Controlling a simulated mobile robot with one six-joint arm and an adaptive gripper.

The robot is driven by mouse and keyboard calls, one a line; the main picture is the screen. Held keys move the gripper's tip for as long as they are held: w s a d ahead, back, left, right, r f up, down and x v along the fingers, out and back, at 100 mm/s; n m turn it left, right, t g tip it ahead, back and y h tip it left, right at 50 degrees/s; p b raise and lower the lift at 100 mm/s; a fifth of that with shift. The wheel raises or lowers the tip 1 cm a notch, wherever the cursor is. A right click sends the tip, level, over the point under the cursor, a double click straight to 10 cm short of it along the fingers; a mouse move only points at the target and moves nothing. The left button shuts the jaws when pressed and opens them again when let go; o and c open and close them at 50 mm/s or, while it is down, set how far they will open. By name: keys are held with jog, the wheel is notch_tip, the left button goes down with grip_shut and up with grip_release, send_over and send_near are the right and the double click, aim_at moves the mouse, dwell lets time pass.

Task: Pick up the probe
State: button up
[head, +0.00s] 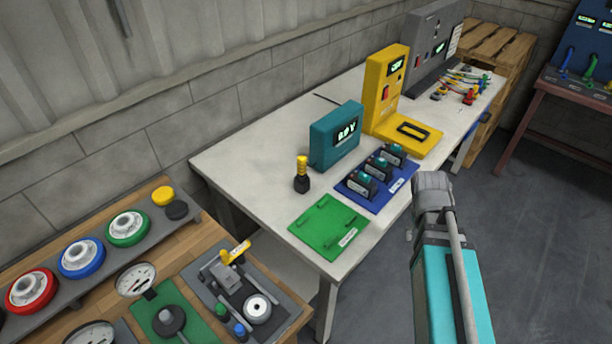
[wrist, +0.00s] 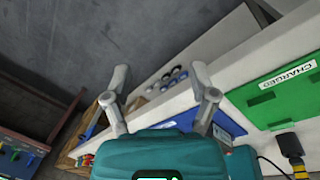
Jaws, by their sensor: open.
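The likely probe (head: 302,175), with a yellow top and black base, stands upright on the white bench, left of the teal meter (head: 335,138). In the wrist view it shows at the lower right edge (wrist: 290,148), with a thin dark cable running towards a teal box (wrist: 243,162). My gripper (wrist: 162,98) is open, with nothing between its two grey fingers. It is apart from the probe, which lies to the right of the fingers in the wrist view. The fingers cannot be made out in the head view.
A green tray (head: 328,226), labelled CHARGED in the wrist view, lies at the bench's near corner. A blue tray (head: 377,185) holds several dark blocks. A yellow device (head: 386,90) stands behind. Bare bench (head: 245,165) surrounds the probe's left side.

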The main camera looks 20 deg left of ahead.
jog(key=w+a+n+t+h+b, duration=0.25)
jog(key=w+a+n, duration=0.25)
jog(key=a+n, duration=0.3)
jog(key=n+t+h+b, duration=0.1)
jog(key=n+t+b, duration=0.2)
jog(key=n+t, duration=1.15)
send_near(299, 166)
notch_tip(299, 166, up, 5)
jog(key=s+a+n+g, duration=0.1)
jog(key=a+n+g, duration=0.1)
jog(key=n+g, duration=0.3)
jog(key=shift+s+d, duration=0.1)
jog(key=b+x, duration=0.3)
jog(key=x, duration=0.4)
jog(key=shift+w+d+f, duration=0.1)
jog(key=shift+w+f, duration=0.15)
jog(key=shift+w+d+f, duration=0.1)
jog(key=shift+w+d, duration=0.1)
jog(key=shift+w, duration=0.25)
